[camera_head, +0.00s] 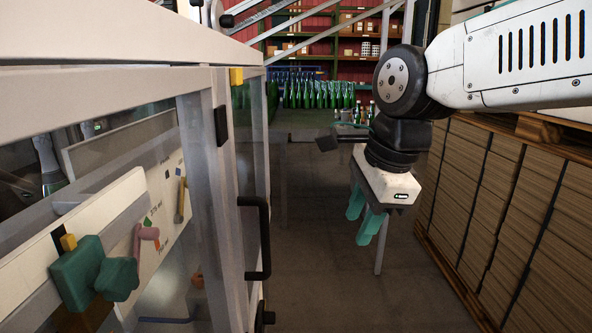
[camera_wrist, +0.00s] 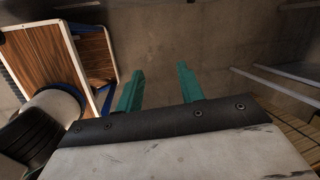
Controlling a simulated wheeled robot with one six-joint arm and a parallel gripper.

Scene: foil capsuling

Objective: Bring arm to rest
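My arm reaches in from the upper right of the head view. My gripper (camera_head: 362,228) hangs from it over the open floor, with its teal fingers pointing down. In the wrist view the two fingers of my gripper (camera_wrist: 160,82) stand apart with bare floor showing between them. My gripper is open and holds nothing. It is between the machine on the left and the stacked cardboard on the right, and touches neither in view.
A machine with glass panels and a black door handle (camera_head: 258,238) fills the left side. Stacked flat cardboard (camera_head: 500,215) stands close on the right. Green bottles (camera_head: 315,92) stand at the back before shelves.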

